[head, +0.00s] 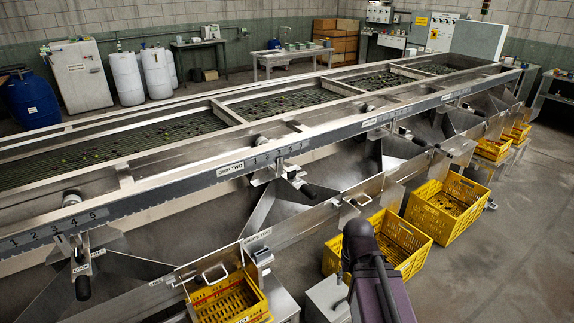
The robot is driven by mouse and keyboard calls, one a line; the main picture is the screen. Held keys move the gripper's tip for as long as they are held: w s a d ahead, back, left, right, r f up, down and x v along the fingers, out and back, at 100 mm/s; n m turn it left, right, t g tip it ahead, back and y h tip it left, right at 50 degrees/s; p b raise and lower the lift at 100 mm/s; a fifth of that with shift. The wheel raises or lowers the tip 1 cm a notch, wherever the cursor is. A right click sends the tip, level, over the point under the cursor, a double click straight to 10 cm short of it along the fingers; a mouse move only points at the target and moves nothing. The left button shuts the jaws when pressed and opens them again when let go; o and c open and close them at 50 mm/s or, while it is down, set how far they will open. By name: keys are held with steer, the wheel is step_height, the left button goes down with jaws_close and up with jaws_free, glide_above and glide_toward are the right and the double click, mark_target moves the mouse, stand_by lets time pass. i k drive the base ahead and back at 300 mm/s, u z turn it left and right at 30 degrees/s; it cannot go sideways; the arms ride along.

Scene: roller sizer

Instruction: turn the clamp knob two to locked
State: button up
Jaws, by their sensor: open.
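A long steel roller sizer (140,190) runs from the lower left to the upper right. A small plate that seems to read "GRIP TWO" (230,169) is on its front rail, left of a numbered scale (280,154). Below that scale is a bracket with a black-ended handle (308,191), which may be clamp knob two. It points down and to the right; its lock marking is too small to read. A similar black handle (82,287) hangs at the lower left, and another (419,141) is farther right. My gripper cannot be made out; only my dark arm shows at the bottom.
Yellow crates (447,208) stand along the sizer's front, under the steel chutes. A grey box (328,298) is beside my arm. Bare concrete floor (520,240) is free at the right. Blue and white drums (127,78) stand behind the sizer.

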mark_target(292, 174)
steer(key=z, duration=0.05)
steer(key=i, duration=1.15)
steer(key=z, duration=0.4)
